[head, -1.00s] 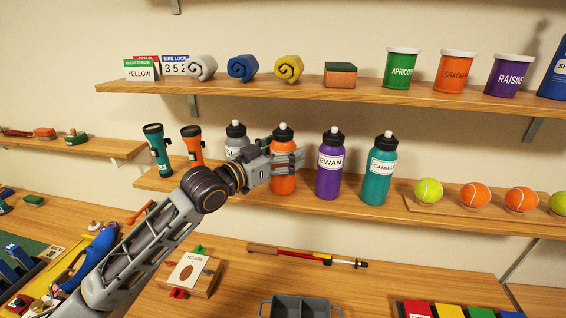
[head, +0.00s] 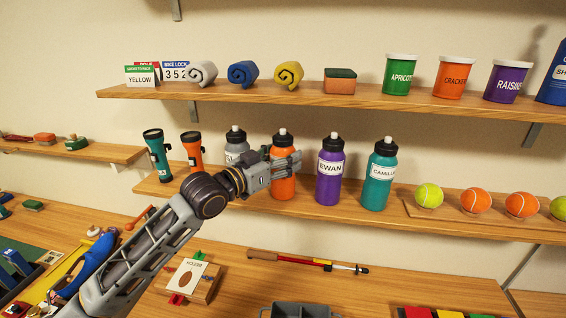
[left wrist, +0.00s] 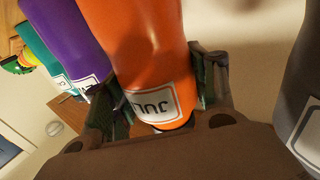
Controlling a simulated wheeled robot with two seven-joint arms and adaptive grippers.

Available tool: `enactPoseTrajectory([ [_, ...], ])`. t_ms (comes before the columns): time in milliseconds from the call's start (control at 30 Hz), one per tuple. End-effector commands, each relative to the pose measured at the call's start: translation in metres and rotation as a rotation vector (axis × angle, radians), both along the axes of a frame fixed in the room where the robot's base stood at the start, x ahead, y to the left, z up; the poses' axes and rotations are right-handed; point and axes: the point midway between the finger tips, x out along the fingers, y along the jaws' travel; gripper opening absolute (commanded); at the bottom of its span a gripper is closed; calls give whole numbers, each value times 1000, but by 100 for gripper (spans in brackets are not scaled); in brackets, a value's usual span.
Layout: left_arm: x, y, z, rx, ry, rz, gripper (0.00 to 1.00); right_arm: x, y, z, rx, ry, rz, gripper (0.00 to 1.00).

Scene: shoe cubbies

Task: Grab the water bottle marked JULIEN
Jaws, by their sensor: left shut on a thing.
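The orange water bottle (head: 283,187) stands upright on the middle shelf with a black cap and white spout. In the left wrist view the orange bottle (left wrist: 140,45) shows a white label reading "JUL", the rest cut off. My left gripper (head: 286,162) is shut on this bottle, with a finger on each side of it in the left wrist view (left wrist: 158,88). In the head view the gripper covers the label. My right gripper is not in view.
A grey bottle (head: 236,149) stands close on the left. The purple EWAN bottle (head: 330,185) and teal CAMILLE bottle (head: 378,190) stand to the right. The upper shelf (head: 300,91) runs above the bottles. Two flashlights are further left.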

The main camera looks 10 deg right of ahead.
Motion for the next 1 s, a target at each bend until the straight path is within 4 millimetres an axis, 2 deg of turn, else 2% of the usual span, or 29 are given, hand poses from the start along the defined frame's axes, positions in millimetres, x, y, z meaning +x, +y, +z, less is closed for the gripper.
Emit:
enactPoseTrajectory([
  [333,-4,2,10,-4,-5,0,15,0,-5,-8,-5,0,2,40],
  [800,-4,1,62,-3,-4,0,15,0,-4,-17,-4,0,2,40],
  [933,-4,1,74,-4,-5,-1,15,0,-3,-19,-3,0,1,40],
  [1000,-10,4,71,-1,-3,-1,15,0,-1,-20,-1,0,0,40],
])
